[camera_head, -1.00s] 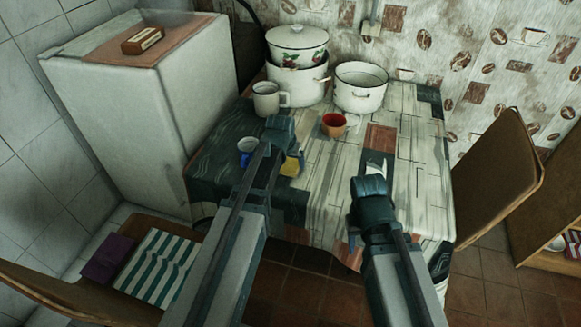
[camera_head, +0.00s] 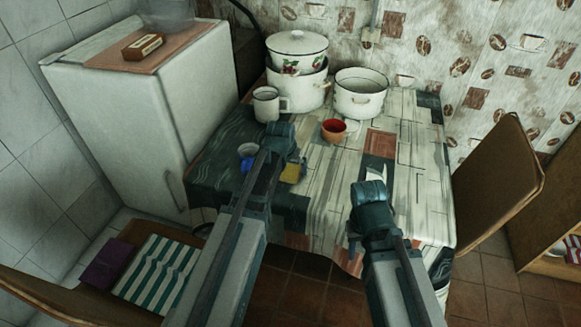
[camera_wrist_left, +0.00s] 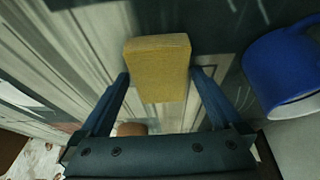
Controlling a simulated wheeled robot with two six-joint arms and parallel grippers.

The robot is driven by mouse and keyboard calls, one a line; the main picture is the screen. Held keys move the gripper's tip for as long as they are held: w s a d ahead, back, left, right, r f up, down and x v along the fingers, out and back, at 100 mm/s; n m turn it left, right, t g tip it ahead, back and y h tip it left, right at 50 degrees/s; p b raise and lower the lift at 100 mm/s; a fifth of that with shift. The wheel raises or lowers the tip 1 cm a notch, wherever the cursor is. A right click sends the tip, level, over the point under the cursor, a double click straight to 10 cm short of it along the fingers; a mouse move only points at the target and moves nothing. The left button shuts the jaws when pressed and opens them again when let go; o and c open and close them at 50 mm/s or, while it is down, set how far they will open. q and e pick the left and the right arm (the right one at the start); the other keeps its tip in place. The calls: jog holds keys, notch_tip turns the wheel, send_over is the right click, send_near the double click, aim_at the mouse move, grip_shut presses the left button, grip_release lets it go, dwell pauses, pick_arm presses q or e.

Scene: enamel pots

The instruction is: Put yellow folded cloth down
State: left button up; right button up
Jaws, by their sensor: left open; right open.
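The yellow folded cloth (camera_head: 293,172) lies on the cloth-covered table (camera_head: 410,190), just right of my left arm in the head view. In the left wrist view the yellow folded cloth (camera_wrist_left: 158,62) sits between the fingertips of my left gripper (camera_wrist_left: 160,76). The fingers are apart, with a visible gap beside the cloth. In the head view my left arm hides most of this gripper. My right gripper (camera_head: 353,245) is partly hidden under its wrist near the table's front edge; nothing is seen in it.
A blue mug (camera_head: 248,158) stands close left of my left gripper. A red-orange cup (camera_head: 333,130), a white mug (camera_head: 267,104), an open white pot (camera_head: 360,97) and stacked lidded pots (camera_head: 298,85) stand farther back. The table's right side is mostly clear.

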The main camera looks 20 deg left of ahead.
pick_arm(q)
jog(key=p+v, duration=1.1)
jog(key=v, duration=0.1)
jog(key=s+d+m+g, duration=0.1)
jog(key=s+d+g, duration=0.1)
jog(key=s+d, duration=0.4)
jog(key=s+d+f+m+g+y, duration=0.1)
jog(key=s+d+m+g, duration=0.1)
jog(key=s+d, duration=0.5)
jog(key=s+g, duration=0.1)
jog(key=s, duration=0.4)
jog(key=shift+s+d+f+y, duration=0.25)
jog(key=shift+s+f+y, duration=0.05)
jog(key=shift+s, duration=0.1)
jog(key=shift+r, duration=0.1)
jog(key=shift+w, duration=0.1)
